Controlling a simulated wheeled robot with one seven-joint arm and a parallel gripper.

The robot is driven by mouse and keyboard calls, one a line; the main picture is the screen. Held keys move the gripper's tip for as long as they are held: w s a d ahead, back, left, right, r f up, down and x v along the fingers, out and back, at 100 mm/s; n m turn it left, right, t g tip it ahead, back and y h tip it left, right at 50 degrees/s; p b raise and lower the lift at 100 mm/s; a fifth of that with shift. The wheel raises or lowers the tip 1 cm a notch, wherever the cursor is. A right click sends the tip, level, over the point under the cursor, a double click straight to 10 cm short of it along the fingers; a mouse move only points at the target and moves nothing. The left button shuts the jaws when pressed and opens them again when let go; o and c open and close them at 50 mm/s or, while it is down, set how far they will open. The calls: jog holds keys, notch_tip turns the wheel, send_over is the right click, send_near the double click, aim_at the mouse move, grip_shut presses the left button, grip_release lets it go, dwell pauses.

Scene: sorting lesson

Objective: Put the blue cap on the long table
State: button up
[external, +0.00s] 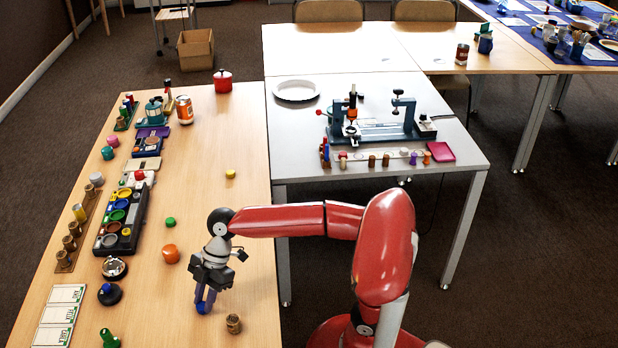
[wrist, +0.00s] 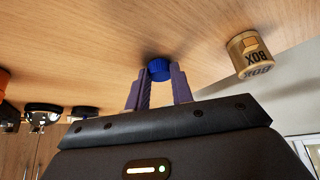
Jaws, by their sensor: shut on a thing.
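The blue cap (external: 202,308) is at the front part of the long wooden table (external: 222,135), on its right side. In the wrist view the ribbed blue cap (wrist: 159,69) sits between the two purple fingertips. My gripper (external: 206,296) points down and is shut on the cap; it also shows in the wrist view (wrist: 159,82). The cap is at or very near the wooden surface; I cannot tell whether it touches. The fingers partly cover it in the external view.
A small brass container (external: 233,323) stands close to the right of my gripper. An orange pot (external: 171,253) and a green cap (external: 170,222) lie behind. A black tray of coloured caps (external: 109,241) is further left. Bare wood surrounds the cap otherwise.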

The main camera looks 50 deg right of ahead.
jog(key=shift+f, duration=0.25)
jog(key=o, duration=1)
jog(key=shift+r, duration=0.15)
jog(key=shift+c, duration=0.2)
jog(key=shift+d+r, duration=0.15)
jog(key=shift+r, duration=0.35)
jog(key=p+v, duration=0.1)
jog(key=v, duration=1)
jog(key=shift+p, duration=0.35)
jog(key=shift+d+r, duration=0.1)
jog(key=shift+d, duration=0.05)
